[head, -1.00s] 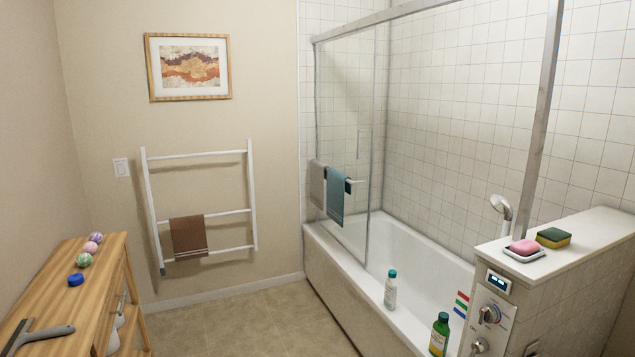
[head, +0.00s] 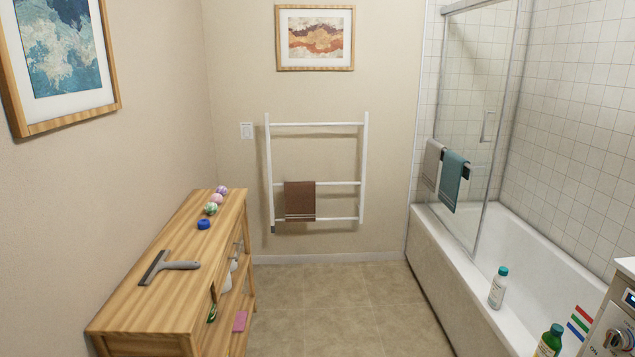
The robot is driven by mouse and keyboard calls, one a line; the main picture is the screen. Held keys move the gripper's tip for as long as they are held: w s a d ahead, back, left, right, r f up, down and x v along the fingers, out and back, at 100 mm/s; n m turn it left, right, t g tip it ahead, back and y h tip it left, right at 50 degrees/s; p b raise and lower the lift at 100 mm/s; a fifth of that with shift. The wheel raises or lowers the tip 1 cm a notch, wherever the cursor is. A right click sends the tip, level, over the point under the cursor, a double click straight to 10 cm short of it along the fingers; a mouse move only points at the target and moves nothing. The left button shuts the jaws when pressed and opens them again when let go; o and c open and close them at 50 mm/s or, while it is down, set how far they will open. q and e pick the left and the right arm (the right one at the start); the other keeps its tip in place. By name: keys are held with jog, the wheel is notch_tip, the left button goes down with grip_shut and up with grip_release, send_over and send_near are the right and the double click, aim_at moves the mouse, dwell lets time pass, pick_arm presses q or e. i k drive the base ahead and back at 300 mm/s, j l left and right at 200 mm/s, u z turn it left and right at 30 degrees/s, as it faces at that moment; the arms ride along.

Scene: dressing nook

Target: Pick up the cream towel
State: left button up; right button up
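A pale grey-beige towel (head: 432,164), the nearest to cream in view, hangs on the bar of the glass shower door (head: 478,130), on the right side of the head view. A teal towel (head: 453,180) hangs on the same bar just right of it and nearer to me. A brown towel (head: 300,201) hangs over a middle rung of the white ladder rack (head: 319,125) on the back wall. Neither of my grippers is in view.
A wooden console (head: 150,308) stands along the left wall, with a squeegee (head: 168,266), a blue round item (head: 204,224) and several balls on top. The bathtub (head: 432,240) runs along the right with bottles on its rim. The tiled floor (head: 320,305) between them is clear.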

aim_at(435, 152)
jog(key=i+z, duration=0.35)
jog(key=i, duration=1.5)
jog(key=i+u, duration=0.35)
jog(key=i, duration=1.35)
